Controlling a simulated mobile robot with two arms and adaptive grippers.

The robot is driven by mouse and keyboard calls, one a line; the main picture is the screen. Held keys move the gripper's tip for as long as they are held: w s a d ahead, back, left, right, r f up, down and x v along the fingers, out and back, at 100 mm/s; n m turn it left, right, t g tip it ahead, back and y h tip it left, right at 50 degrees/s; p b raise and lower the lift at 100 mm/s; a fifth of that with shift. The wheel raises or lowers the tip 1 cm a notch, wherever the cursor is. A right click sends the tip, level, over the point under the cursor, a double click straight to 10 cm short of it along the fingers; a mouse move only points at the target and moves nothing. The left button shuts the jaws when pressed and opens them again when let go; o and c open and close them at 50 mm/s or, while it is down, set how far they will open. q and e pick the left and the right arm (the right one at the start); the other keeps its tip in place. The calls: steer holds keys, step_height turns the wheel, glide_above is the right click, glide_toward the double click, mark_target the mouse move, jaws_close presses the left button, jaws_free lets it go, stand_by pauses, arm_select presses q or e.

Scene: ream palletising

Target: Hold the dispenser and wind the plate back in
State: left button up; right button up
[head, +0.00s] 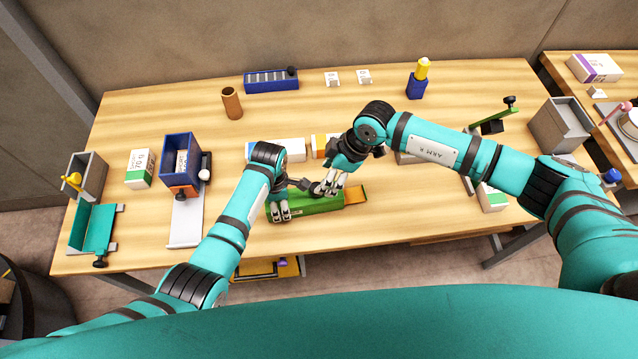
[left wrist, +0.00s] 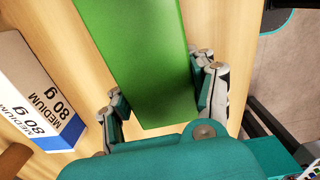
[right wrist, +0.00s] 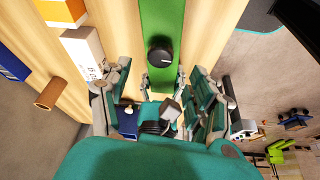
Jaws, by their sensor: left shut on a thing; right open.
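The green dispenser (head: 318,206) lies on the wooden table in front of me, with an orange plate (head: 356,194) sticking out of its right end. My left gripper (head: 281,211) is shut on the dispenser's left part; in the left wrist view its fingers stand on both sides of the green body (left wrist: 145,60). In the right wrist view a round black knob (right wrist: 160,55) stands on the green top, just beyond the spread fingers. Whether a finger touches the knob I cannot tell.
A white ream with a blue end (left wrist: 40,90) and an orange-ended one (head: 320,146) lie just behind the dispenser. A brown cup (head: 232,103) and a blue rack (head: 270,80) stand farther back.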

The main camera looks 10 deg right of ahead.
steer(key=x, duration=0.6)
steer(key=shift+c, duration=0.4)
steer(key=c, duration=1.1)
